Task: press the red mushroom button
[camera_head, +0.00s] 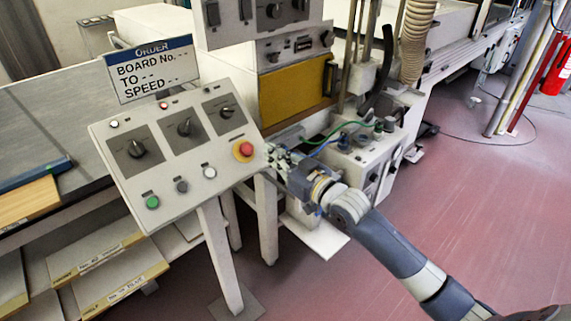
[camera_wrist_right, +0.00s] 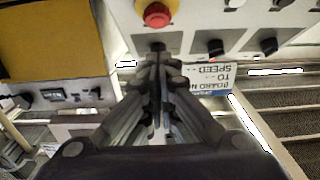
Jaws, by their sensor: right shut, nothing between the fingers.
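The red mushroom button (camera_head: 243,149) sits on a yellow plate at the right side of the slanted grey control panel (camera_head: 222,187). My right gripper (camera_head: 270,152) is shut and empty, just right of the panel edge and close to the button. In the right wrist view the red button (camera_wrist_right: 157,14) is at the top, beyond the tips of the shut fingers (camera_wrist_right: 158,50). A gap shows between the fingertips and the button in that view. My left gripper is not in view.
The panel also carries rotary knobs (camera_head: 184,127), a green button (camera_head: 152,202) and a white button (camera_head: 209,172). An order sign (camera_head: 150,70) stands above it. Machine boxes with cables (camera_head: 352,125) lie behind my right gripper. Shelves with boards (camera_head: 105,255) are at lower left. Red floor is free at right.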

